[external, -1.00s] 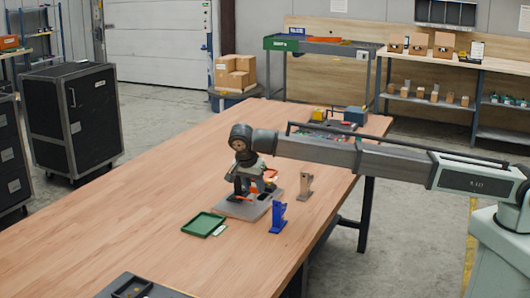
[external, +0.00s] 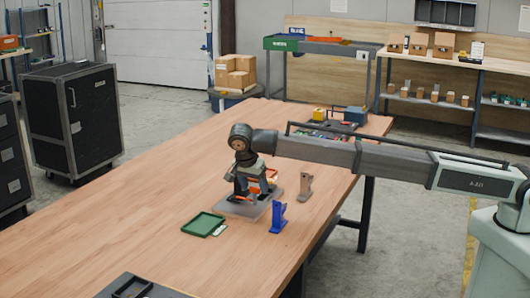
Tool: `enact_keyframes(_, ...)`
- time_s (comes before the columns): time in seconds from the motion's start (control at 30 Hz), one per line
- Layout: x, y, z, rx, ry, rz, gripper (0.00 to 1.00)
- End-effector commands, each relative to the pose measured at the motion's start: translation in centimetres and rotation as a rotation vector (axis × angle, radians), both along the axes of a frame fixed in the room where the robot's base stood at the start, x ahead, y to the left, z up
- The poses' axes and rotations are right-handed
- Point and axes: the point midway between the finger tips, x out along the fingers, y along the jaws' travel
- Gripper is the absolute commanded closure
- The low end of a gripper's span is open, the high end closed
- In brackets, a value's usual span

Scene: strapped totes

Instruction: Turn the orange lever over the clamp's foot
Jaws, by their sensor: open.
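The clamp stands on a grey base plate (external: 237,208) on the wooden table. A small part of the orange lever (external: 251,197) shows low beside my gripper; the clamp's foot is hidden or too small to tell. My gripper (external: 243,194) points down over the plate, with its fingers close to the lever. The fingers are apart, and I cannot tell whether they touch the lever. An orange piece (external: 270,174) shows behind my gripper at the plate's far side.
A green tray (external: 203,225) lies left of the plate with a small pale card (external: 219,230) beside it. A blue bracket (external: 278,218) and a tan bracket (external: 305,187) stand to the right. A dark bin (external: 137,287) is at the near edge. The left of the table (external: 130,220) is clear.

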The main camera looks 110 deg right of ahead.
Motion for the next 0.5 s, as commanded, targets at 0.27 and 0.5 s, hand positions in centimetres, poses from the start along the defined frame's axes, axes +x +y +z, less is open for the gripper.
enact_keyframes(0.27,0.8,0.6,2.2,0.0,-0.002,0.002,0.36)
enact_keyframes(0.5,2.1,1.8,6.6,-0.001,-0.002,0.001,0.36)
